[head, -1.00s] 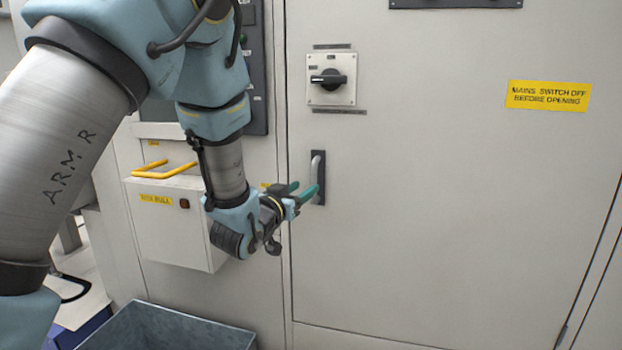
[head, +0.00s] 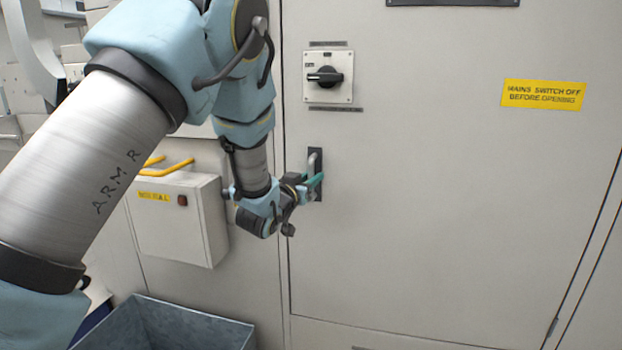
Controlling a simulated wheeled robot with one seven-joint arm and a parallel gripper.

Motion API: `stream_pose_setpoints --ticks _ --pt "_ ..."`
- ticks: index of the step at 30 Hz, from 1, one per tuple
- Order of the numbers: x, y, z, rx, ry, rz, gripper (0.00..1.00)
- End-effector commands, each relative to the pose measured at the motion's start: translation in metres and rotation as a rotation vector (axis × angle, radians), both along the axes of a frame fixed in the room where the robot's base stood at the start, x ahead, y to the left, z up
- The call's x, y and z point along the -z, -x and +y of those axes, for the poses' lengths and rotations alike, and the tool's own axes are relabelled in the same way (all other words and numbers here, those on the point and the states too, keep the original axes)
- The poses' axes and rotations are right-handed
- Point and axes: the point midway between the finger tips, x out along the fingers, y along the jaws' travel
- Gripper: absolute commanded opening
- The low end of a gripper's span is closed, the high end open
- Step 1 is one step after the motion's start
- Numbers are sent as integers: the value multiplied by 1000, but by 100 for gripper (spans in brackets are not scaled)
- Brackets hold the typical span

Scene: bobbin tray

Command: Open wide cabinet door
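The wide cabinet door (head: 430,220) is a pale grey panel, and it looks flush with its frame. Its handle (head: 312,162) is a grey vertical bar on a dark plate near the door's left edge. My gripper (head: 314,181) is at the handle, with its teal fingertips over the lower half of the bar. The fingers hide that part of the handle. I cannot tell whether they are closed on the bar or still apart around it.
A rotary mains switch (head: 327,77) sits above the handle, and a yellow warning label (head: 543,94) is at upper right. A white box (head: 175,225) with a yellow handle projects left of the door. A grey metal bin (head: 215,332) stands below. The area before the door's right side looks clear.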

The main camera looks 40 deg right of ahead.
Motion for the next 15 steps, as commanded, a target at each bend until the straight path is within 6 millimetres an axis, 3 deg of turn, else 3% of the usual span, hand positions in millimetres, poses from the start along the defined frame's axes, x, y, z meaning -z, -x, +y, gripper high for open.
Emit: stream_pose_setpoints --ticks 1,7,15 --pt "0 0 0 0 0 0 22" --pt "0 0 0 0 0 0 0" --pt "0 0 0 0 0 0 0"
